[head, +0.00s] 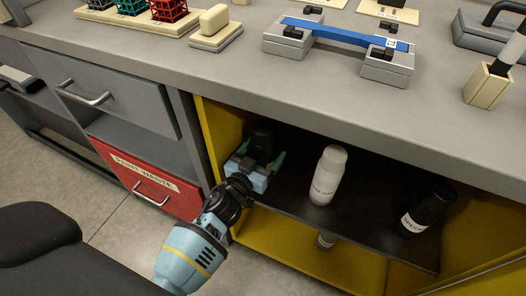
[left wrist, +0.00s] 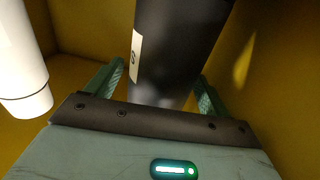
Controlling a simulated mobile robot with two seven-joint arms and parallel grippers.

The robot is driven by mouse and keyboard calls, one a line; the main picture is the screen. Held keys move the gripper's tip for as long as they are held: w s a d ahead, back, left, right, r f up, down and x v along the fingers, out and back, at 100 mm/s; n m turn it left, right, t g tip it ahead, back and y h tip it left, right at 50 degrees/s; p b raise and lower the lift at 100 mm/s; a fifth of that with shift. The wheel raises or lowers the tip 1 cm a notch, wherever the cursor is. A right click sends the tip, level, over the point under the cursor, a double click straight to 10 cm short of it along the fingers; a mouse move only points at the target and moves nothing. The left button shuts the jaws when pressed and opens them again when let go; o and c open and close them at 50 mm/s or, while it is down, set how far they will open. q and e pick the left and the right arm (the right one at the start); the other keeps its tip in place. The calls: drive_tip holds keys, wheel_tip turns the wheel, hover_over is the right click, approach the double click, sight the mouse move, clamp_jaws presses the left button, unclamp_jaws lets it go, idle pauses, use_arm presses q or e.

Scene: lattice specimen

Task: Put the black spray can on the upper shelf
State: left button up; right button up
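A black can (head: 263,135) stands upright at the left end of the dark upper shelf (head: 375,190) in the yellow cabinet. In the left wrist view the black can (left wrist: 175,50), with a pale label edge, is between my left gripper's fingers. My left gripper (head: 260,160) reaches in from the front. Its green fingers (left wrist: 162,85) are spread on either side of the can, with a small gap at the left finger; contact on the right is unclear. My right gripper is not in view.
A white bottle (head: 327,175) stands right of the gripper; it also shows in the left wrist view (left wrist: 22,60). Another black can (head: 428,212) with a white label is farther right on the shelf. The grey worktop (head: 225,65) overhangs the shelf.

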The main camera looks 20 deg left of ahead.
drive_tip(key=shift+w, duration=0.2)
use_arm(q)
drive_tip(key=shift+r, duration=0.2)
drive_tip(key=s+a+p, duration=0.1)
drive_tip(key=s+p, duration=0.1)
drive_tip(key=s, duration=1)
drive_tip(key=shift+a, duration=0.15)
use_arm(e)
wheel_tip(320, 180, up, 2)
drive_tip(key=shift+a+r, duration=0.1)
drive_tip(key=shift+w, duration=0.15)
